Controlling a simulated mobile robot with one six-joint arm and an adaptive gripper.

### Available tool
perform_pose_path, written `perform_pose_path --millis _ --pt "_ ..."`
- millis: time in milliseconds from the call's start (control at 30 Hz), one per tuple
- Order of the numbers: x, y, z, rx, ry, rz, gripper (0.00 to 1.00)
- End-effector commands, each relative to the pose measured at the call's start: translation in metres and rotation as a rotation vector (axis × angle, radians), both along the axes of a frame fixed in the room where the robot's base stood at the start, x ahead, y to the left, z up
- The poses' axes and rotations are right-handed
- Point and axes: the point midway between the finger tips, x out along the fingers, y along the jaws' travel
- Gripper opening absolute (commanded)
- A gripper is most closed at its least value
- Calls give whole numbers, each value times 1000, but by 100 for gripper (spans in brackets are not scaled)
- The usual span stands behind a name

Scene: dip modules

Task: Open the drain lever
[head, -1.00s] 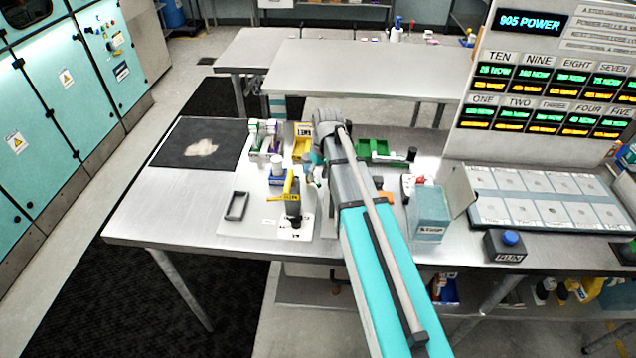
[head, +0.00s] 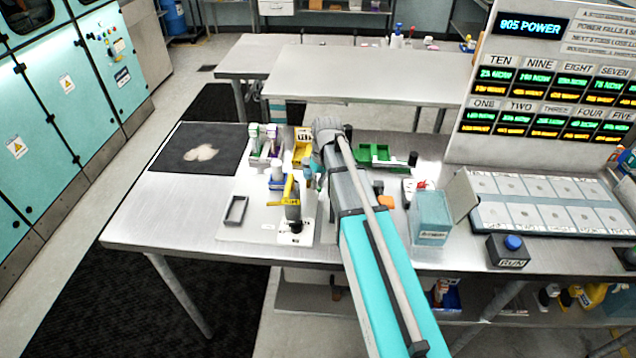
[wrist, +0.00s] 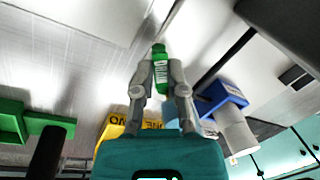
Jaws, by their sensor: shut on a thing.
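In the wrist view, my gripper (wrist: 161,75) is shut on a green handle labelled DRAIN (wrist: 160,70), the drain lever. The handle sits between the two grey fingers, its green tip showing beyond them. What the handle joins onto is not clear in this view. In the head view, my arm covers most of the area around the gripper, and I cannot make out the green handle there.
A yellow lever (head: 289,188) on a dark post stands left of my arm. A yellow bin (head: 302,152) and a green tray (head: 377,155) flank the arm. A blue-grey box (head: 431,216) and a RUN button (head: 513,243) are to the right. The bench's left front is clear.

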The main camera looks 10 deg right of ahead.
Motion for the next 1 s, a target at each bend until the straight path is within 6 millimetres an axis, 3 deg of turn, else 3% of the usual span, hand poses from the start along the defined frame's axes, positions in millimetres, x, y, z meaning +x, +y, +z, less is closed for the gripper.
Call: perform_pose_path --millis 567,1000 --pt "3 -3 0 1 1 81 0" --pt "13 -11 0 0 1 405 0"
